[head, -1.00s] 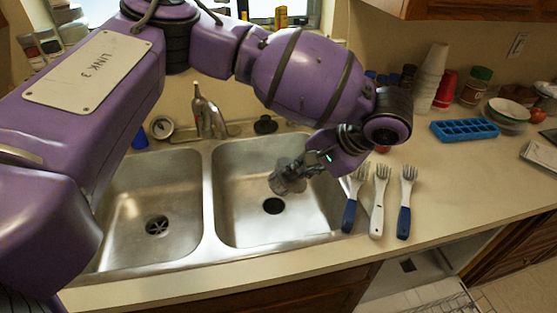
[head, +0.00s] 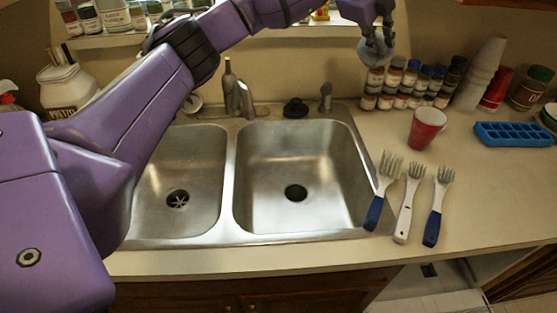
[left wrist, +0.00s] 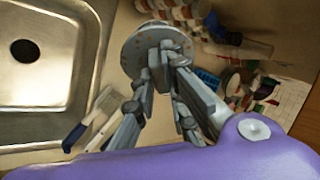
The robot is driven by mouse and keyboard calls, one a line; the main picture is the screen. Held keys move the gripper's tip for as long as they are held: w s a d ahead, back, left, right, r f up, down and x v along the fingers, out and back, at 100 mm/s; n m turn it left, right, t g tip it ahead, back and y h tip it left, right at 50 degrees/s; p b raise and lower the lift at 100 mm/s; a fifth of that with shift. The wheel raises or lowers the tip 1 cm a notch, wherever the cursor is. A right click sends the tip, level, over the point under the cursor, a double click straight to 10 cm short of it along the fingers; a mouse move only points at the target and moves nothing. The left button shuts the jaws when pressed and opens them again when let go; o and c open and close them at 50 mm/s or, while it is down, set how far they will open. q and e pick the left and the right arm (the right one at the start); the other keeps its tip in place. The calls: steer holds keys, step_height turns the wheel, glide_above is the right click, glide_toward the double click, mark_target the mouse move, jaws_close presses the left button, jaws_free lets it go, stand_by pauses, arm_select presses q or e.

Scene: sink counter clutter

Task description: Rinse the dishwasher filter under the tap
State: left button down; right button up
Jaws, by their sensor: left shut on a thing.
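My left gripper (head: 379,40) is at the top right of the head view, raised in front of the wall and above the spice jars. It is shut on the grey, round dishwasher filter (head: 372,54). In the left wrist view the filter (left wrist: 131,55) shows as a grey disc at the fingertips, partly covered by the fingers. The tap (head: 238,95) stands behind the double sink, well to the left of the gripper. No water stream shows. The right basin (head: 290,165) is empty, and the filter is outside it. My right gripper is not in view.
Several spice jars (head: 411,85) stand at the wall below the gripper. A red mug (head: 426,129), three brushes or forks (head: 405,205) and a blue ice tray (head: 513,134) lie to the right of the sink. Stacked cups (head: 482,75) stand near the wall. Counter space before the tray is clear.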

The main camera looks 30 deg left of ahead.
mark_target(359, 46)
arm_select(q)
steer(key=shift+g, duration=0.3)
steer(key=a, duration=0.1)
steer(key=a+f, duration=0.1)
steer(key=a, duration=0.2)
steer(key=shift+w+a+f, duration=0.3)
steer(key=shift+w+f, duration=0.05)
steer(key=shift+w, duration=0.05)
steer(key=s+a+f+n+y, duration=0.1)
steer(key=s+a+f+n, duration=0.25)
steer(key=s+a, duration=0.25)
steer(key=s+f+n+g+p, duration=0.1)
steer(key=s+f+n, duration=0.4)
steer(key=s, duration=0.8)
steer(key=s+f+n+p, duration=0.1)
steer(key=s+f+n, duration=0.2)
steer(key=s+f, duration=0.75)
steer(key=w+a+b, duration=0.4)
steer(key=w+a, duration=0.3)
steer(key=a, duration=0.4)
steer(key=shift+a+f+y, duration=0.2)
steer(key=shift+f+y, duration=0.1)
steer(key=shift+f, duration=0.1)
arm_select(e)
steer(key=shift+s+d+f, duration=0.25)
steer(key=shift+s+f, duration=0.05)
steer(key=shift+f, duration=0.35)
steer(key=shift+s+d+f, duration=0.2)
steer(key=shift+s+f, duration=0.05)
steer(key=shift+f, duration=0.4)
